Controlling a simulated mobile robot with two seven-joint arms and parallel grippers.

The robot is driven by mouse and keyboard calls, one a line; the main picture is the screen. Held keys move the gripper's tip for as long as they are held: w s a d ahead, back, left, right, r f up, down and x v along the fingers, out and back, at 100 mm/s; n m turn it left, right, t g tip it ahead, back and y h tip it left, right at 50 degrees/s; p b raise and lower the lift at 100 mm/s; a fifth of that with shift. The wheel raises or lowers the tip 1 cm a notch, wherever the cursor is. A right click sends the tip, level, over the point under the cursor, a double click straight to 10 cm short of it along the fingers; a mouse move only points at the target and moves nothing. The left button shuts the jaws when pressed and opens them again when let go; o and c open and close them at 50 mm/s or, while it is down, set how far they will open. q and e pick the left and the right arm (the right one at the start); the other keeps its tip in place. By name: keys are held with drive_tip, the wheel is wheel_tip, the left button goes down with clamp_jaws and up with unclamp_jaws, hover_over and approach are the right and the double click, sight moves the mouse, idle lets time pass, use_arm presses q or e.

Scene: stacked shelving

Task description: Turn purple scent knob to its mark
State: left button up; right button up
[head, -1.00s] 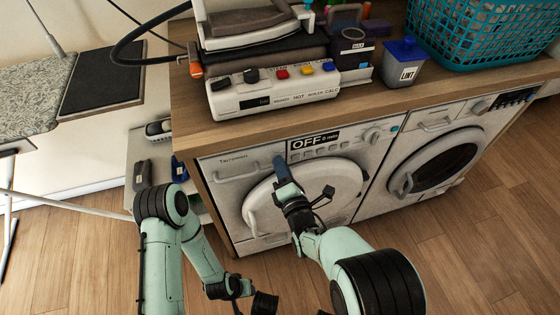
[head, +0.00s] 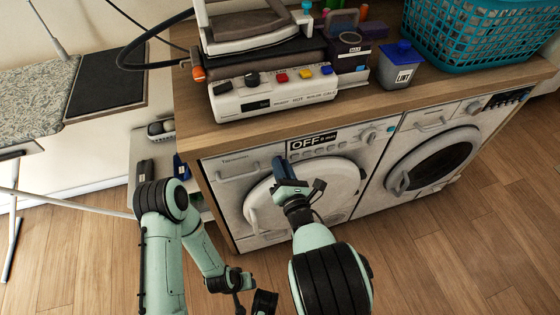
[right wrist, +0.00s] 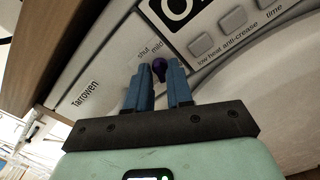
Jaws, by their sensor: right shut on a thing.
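The purple scent knob (right wrist: 159,68) shows in the right wrist view on the white panel of the left machine. The printed words "shut" and "mild" stand just beyond it. My right gripper (right wrist: 158,80) has its two blue fingers on either side of the knob and is shut on it. In the head view the right gripper (head: 281,167) is at the panel, left of the "OFF" display, and hides the knob. The knob's exact pointing and its mark are too small to tell. My left gripper (head: 264,302) is low at the bottom edge, away from the machine, its fingers unclear.
The left machine (head: 228,192) has a round white door below the panel, and a second machine (head: 428,140) stands to its right. On the wooden worktop (head: 400,103) are a steam iron station (head: 262,100), a lint bin (head: 402,66) and a teal basket (head: 480,35).

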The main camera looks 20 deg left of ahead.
drive_tip(key=n+p, duration=0.1)
drive_tip(key=n, duration=0.1)
drive_tip(key=shift+a+r+n, duration=0.1)
drive_tip(key=shift+n, duration=0.5)
drive_tip(key=shift+n, duration=0.7)
drive_tip(key=o, duration=0.3)
drive_tip(key=shift+p+v, duration=0.6)
drive_tip(key=shift+v, duration=2)
drive_tip(key=shift+w, duration=0.1)
